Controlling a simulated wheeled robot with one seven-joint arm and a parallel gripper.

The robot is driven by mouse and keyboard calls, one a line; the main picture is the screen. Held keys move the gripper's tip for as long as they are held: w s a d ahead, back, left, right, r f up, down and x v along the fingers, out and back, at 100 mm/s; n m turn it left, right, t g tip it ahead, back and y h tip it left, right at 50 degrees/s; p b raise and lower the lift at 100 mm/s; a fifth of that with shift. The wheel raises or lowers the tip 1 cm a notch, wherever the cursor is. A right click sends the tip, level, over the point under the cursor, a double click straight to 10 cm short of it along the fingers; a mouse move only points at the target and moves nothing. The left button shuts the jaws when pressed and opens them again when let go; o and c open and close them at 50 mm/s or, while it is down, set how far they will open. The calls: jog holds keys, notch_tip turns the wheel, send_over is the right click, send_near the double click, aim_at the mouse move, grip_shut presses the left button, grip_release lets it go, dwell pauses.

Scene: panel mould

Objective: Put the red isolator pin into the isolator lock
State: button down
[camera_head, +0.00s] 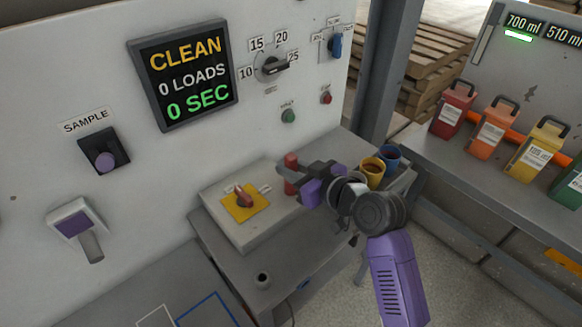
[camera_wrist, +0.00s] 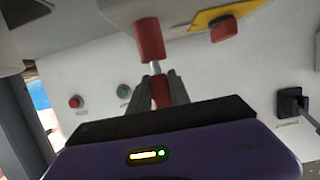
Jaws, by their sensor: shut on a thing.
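My gripper (camera_head: 284,173) is shut on the red isolator pin (camera_head: 290,160), over the right side of the grey box. In the wrist view my fingers (camera_wrist: 162,88) close around a red part of the pin (camera_wrist: 160,94), and its silver shaft (camera_wrist: 155,68) shows beyond them. A larger red cylinder (camera_wrist: 150,40), which looks like the isolator lock, is in line with the shaft and meets it in the picture. I cannot tell whether the shaft is inside it. In the head view, red (camera_head: 290,187) shows below my fingers.
A yellow plate (camera_head: 232,214) with a red rotary handle (camera_head: 243,196) lies on the grey box (camera_head: 237,239), left of my gripper. The white panel (camera_head: 200,160) rises behind. Yellow (camera_head: 372,172) and blue (camera_head: 391,156) cups stand to the right. A small grey cup-like piece (camera_head: 262,281) sits in front.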

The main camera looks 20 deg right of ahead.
jog(key=shift+f+b, duration=0.6)
jog(key=shift+f, duration=0.2)
jog(key=c, duration=1.1)
grip_release()
jog(key=shift+s, duration=0.1)
jog(key=v, duration=0.7)
jog(key=shift+s+d+r+b, duration=0.1)
jog(key=shift+s+r+b, duration=0.05)
jog(key=shift+s+b, duration=0.2)
